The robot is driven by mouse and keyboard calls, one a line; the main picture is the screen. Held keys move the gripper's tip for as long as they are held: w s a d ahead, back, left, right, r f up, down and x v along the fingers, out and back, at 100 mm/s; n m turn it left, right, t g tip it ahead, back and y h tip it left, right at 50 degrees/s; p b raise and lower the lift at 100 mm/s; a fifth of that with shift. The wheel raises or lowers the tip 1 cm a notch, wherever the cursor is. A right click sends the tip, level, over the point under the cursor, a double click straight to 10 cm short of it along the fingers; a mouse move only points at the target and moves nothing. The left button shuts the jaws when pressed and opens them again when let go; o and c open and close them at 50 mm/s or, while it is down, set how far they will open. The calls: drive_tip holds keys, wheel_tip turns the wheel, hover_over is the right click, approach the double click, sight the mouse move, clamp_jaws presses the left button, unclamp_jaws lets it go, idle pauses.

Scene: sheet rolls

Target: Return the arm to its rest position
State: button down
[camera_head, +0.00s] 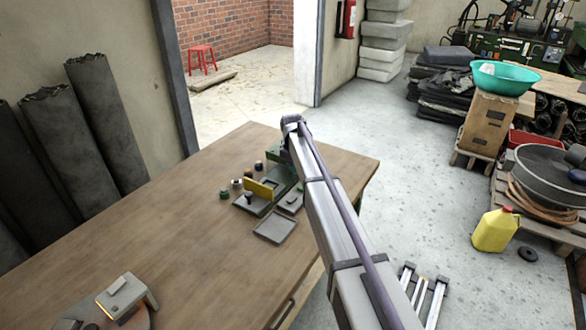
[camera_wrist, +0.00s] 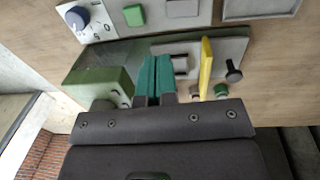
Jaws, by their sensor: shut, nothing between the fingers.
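My arm reaches from the lower right over the wooden table (camera_head: 160,225) in the head view. Its wrist end is above the table's far right part, beside a green and grey fixture (camera_head: 252,207). My gripper (camera_wrist: 157,65) shows in the wrist view with its two teal fingers together and nothing between them. The fingers are over or close to the fixture's grey plate; I cannot tell if they touch it. In the head view the gripper is hidden behind my arm.
A yellow upright plate (camera_head: 259,188) stands on the fixture, also in the wrist view (camera_wrist: 206,66). A flat grey tray (camera_head: 276,229) and small knobs lie near it. A grey block device (camera_head: 125,297) is at the table's front left. Dark rolls (camera_head: 105,125) lean on the left wall.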

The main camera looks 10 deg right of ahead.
drive_tip(key=r, duration=0.1)
drive_tip(key=r+p, duration=0.1)
drive_tip(key=r, duration=0.1)
drive_tip(key=shift+w+d+r, duration=0.1)
drive_tip(key=shift+w+d, duration=0.1)
drive_tip(key=s+d+m, duration=0.3)
drive_tip(key=s+m, duration=0.7)
drive_tip(key=s, duration=3.2)
drive_tip(key=shift+d+g+y, duration=0.2)
drive_tip(key=shift+g+y, duration=0.1)
drive_tip(key=shift+g, duration=0.1)
drive_tip(key=c, duration=1.8)
unclamp_jaws()
drive_tip(key=shift+c, duration=0.2)
